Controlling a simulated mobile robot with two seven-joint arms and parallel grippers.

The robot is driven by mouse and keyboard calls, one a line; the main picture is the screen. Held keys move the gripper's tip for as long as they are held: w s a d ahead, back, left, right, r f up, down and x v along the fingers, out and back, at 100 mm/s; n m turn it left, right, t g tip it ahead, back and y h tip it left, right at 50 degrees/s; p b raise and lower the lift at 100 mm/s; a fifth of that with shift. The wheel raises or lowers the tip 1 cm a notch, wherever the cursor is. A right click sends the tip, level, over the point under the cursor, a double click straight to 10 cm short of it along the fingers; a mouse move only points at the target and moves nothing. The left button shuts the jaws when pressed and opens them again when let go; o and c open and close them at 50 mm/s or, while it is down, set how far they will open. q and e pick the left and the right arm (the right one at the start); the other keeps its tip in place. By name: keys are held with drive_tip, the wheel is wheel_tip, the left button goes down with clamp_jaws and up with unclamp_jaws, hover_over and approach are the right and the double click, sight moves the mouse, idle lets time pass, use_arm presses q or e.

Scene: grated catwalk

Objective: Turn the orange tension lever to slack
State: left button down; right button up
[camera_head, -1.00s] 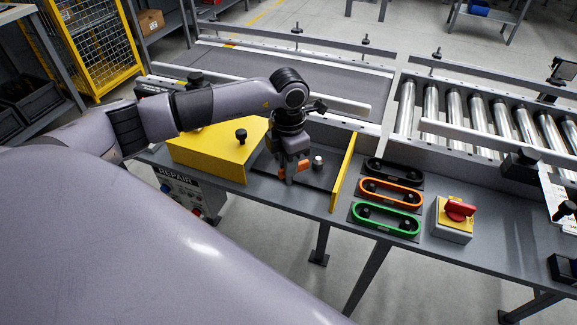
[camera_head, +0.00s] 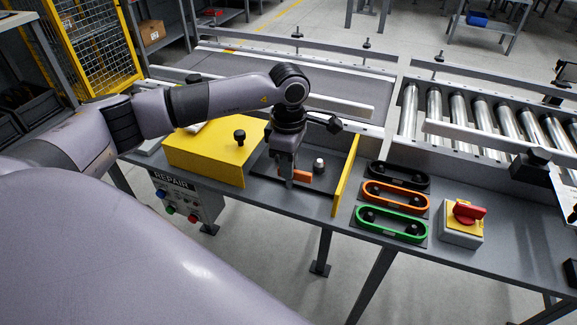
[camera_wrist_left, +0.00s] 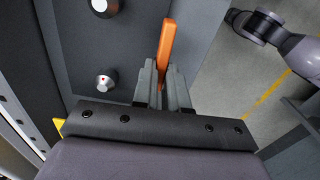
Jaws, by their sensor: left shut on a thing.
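The orange tension lever (camera_head: 302,175) sits in the dark recessed bay of the bench, between a yellow cover and a yellow side plate. My left gripper (camera_head: 287,180) points down into the bay from above, at the lever. In the left wrist view the lever (camera_wrist_left: 167,42) is a narrow orange bar, and my left gripper (camera_wrist_left: 161,88) is shut on it, with its far end sticking out past the fingertips. The gripper hides the lever's pivot and any markings there. My right gripper is not in view.
The yellow cover (camera_head: 217,150) with a black knob lies left of the bay; the yellow side plate (camera_head: 345,175) stands right of it. A silver-topped knob (camera_head: 319,165) is close by the gripper. Black, orange and green handles and a red switch (camera_head: 468,213) are farther right.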

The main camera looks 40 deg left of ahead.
use_arm(q)
drive_tip(key=shift+r+m, duration=0.1)
drive_tip(key=shift+m, duration=0.3)
drive_tip(key=c, duration=1.2)
unclamp_jaws()
drive_tip(key=shift+o, duration=0.2)
wheel_tip(320, 180, up, 7)
drive_tip(key=shift+r, duration=0.1)
